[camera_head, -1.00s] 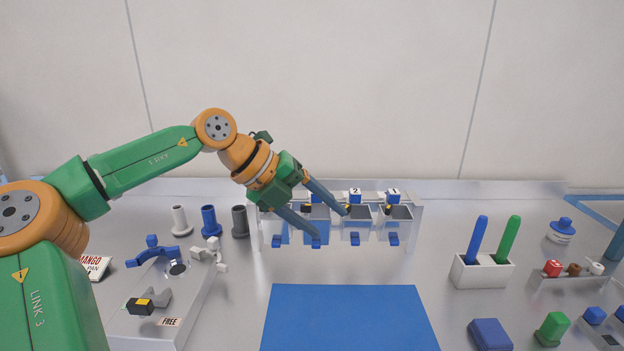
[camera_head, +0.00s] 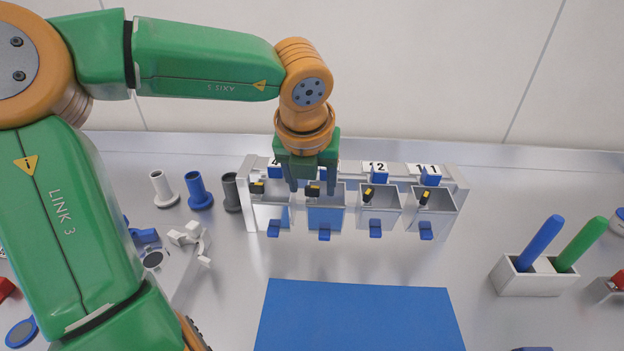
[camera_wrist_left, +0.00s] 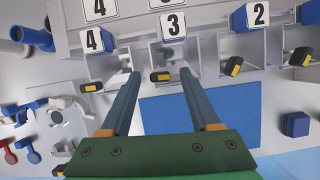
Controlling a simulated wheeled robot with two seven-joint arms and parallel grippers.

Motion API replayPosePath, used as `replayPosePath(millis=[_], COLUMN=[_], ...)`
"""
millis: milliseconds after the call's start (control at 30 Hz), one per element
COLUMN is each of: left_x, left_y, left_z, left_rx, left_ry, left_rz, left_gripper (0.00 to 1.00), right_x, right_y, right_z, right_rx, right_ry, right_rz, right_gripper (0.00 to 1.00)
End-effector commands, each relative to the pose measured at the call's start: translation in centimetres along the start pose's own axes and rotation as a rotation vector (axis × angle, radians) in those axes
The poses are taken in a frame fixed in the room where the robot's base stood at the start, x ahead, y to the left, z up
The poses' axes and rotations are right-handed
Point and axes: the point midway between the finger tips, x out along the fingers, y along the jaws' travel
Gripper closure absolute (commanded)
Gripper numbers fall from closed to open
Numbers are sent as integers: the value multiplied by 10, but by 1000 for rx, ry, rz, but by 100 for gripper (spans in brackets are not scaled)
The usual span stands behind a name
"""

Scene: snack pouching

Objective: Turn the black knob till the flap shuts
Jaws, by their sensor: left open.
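A row of numbered dispensers stands at the back of the table. Each has a black knob with a yellow mark and a blue tab low in front. My left gripper (camera_head: 312,186) points down at the dispenser labelled 3 (camera_wrist_left: 172,24). It is open, its fingers on either side of that dispenser's black knob (camera_head: 313,188), which also shows between the fingers in the left wrist view (camera_wrist_left: 160,76). I cannot tell whether they touch it. Its blue tab (camera_head: 324,235) is in front. The knobs of dispensers 2 (camera_head: 369,192) and 1 (camera_head: 425,196) are tilted. My right gripper is out of view.
A blue mat (camera_head: 360,315) lies in front of the dispensers. White, blue and dark posts stand left of them. A white holder (camera_head: 535,277) with a blue and a green stick stands at the right.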

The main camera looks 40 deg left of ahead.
Motion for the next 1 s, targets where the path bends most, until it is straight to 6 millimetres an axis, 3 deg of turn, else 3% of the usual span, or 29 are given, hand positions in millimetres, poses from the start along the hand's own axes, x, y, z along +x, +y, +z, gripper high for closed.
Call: replayPosePath(millis=[200, 433, 767, 1000], left_x=[1, 1, 1, 2], left_y=[0, 0, 0, 0], left_z=[0, 0, 0, 0], left_rx=[0, 0, 23, 142], left_ry=[0, 0, -1, -3], left_rz=[-1, -2, -12, -59], left_gripper=[38, 100, 100, 100], right_x=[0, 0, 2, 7], right_y=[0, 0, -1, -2], right_z=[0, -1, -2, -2], right_rx=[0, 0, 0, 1], right_ry=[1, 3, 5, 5], right_rz=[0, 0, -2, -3], right_gripper=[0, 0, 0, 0])
